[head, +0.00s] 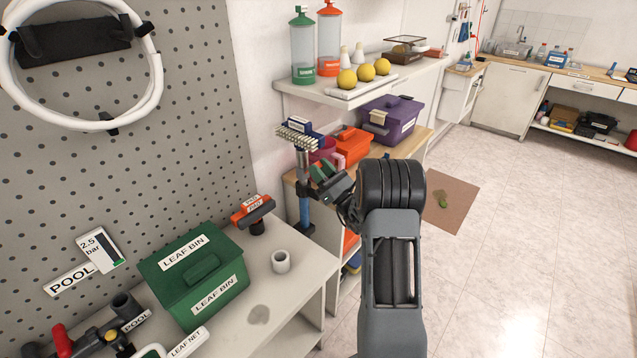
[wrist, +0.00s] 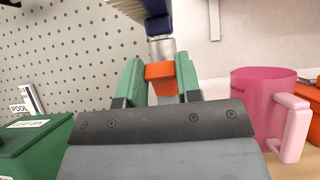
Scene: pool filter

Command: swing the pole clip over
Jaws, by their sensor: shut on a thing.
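A pole (head: 305,212) with a brush head (head: 297,137) on top stands upright beside the shelf unit. In the wrist view, the blue underside of the head (wrist: 157,24) and a silver collar (wrist: 161,48) show above an orange piece (wrist: 160,72), which looks like the pole clip. My gripper (head: 321,172) is at the pole below the brush head. Its green fingers are shut on the orange piece, one on each side, in the wrist view (wrist: 161,78). The lower part of the piece is hidden behind my gripper, and I cannot make it out in the head view.
A pink mug (wrist: 262,105) stands close to the right of my gripper. A green leaf bin (head: 192,273) and a grey cup (head: 281,261) sit on the lower-left bench. An orange box (head: 351,147) and purple box (head: 393,121) stand behind.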

